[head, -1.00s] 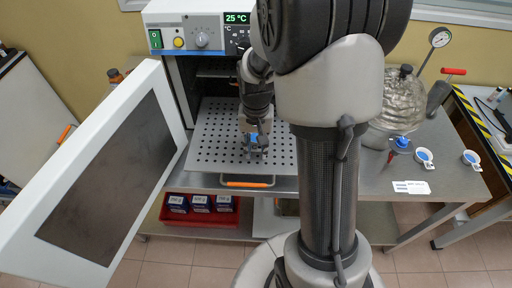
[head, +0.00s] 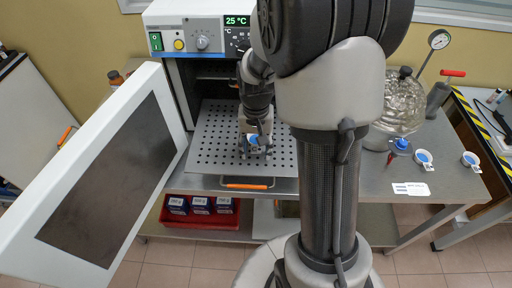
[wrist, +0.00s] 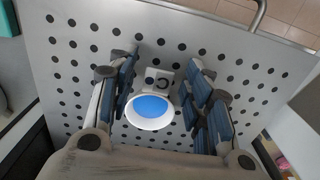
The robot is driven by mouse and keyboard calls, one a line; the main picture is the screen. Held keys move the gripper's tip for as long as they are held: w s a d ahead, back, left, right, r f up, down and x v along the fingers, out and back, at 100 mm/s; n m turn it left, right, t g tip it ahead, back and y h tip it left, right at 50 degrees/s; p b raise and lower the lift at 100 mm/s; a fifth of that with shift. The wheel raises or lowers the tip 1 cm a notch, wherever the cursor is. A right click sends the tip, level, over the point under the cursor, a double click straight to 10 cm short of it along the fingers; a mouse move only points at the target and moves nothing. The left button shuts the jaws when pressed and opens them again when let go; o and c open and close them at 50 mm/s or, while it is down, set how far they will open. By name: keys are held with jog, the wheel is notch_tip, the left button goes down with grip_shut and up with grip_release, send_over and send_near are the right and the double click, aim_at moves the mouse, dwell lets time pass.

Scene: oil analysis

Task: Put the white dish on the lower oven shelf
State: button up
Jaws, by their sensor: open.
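The white dish (wrist: 150,112) with blue contents and a tab marked "C" rests on the perforated lower oven shelf (wrist: 80,25), seen in the wrist view. The shelf (head: 215,135) is pulled out of the oven in the head view. My gripper (head: 255,153) is open, low over the middle of the shelf. In the wrist view my gripper (wrist: 163,78) has one finger on each side of the dish and its tab, with gaps between. The oven (head: 200,35) has its door (head: 105,180) swung open to the left.
Two similar dishes, a left one (head: 424,160) and a right one (head: 471,160), stand at the right. A glass vessel (head: 402,105) stands behind them. An orange-handled bar (head: 247,183) is at the shelf front. A red bin (head: 200,218) with boxes sits below.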

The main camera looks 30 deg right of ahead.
notch_tip(320, 180, up, 12)
jog(key=p, duration=0.4)
jog(key=s+a+r+n+t, duration=0.2)
jog(key=s+a+r, duration=0.3)
jog(key=s, duration=0.3)
jog(key=s+a+r+n+t, duration=0.2)
jog(key=s+a+r+n, duration=0.2)
jog(key=s, duration=0.5)
jog(key=a+r, duration=0.1)
jog(key=a, duration=0.1)
jog(key=shift+a+r+n+t, duration=0.2)
jog(key=shift+a+n+t, duration=0.1)
jog(key=shift+a+n, duration=0.1)
jog(key=shift+c, duration=0.5)
